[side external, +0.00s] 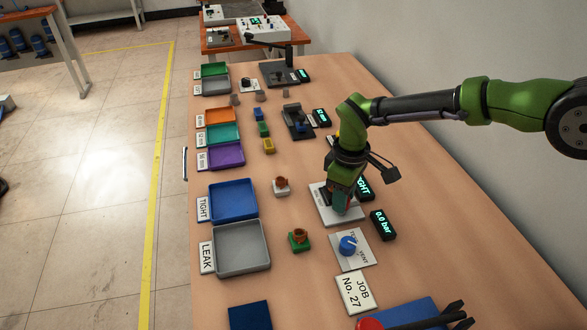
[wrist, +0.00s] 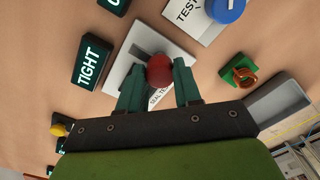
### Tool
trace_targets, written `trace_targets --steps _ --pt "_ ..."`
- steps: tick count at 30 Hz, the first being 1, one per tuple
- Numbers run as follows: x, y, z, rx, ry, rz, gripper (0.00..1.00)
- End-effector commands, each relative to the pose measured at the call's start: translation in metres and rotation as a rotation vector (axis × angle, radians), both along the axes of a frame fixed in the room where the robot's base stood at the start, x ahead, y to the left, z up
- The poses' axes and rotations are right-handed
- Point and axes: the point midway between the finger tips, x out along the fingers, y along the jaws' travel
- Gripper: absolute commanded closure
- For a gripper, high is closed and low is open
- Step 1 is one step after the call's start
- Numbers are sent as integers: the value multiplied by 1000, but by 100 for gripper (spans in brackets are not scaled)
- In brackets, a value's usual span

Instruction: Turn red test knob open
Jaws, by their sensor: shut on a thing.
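The red knob (wrist: 159,69) sits on a pale plate (wrist: 130,62) lettered as a seal test, between my two green fingers in the wrist view. My gripper (wrist: 160,84) is shut on it, one finger on each side. In the side external view my gripper (side external: 342,203) is down over the same plate (side external: 325,211), and the knob is hidden behind the fingers. A black display (side external: 364,188) by the plate reads TIGHT. It also shows in the wrist view (wrist: 92,62).
A blue knob (side external: 347,245) on a TEST/VENT plate and a 0.0 bar display (side external: 383,224) are close by. A green block with an orange-brown ring (side external: 299,239) stands left. Blue (side external: 257,203) and grey (side external: 268,263) trays line the left edge. Bare table lies at right.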

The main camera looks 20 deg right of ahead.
Motion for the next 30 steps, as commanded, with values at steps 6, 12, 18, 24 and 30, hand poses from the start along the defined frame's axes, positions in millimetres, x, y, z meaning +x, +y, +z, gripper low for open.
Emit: trace_targets --steps 6,12,18,24,30 --pt "0 0 1 2 -1 -2 62" --pt "0 0 1 1 0 -1 41" --pt "0 0 1 1 -1 0 41" --pt "1 1 17 2 -4 0 41" --pt "1 1 62 3 -5 0 41"
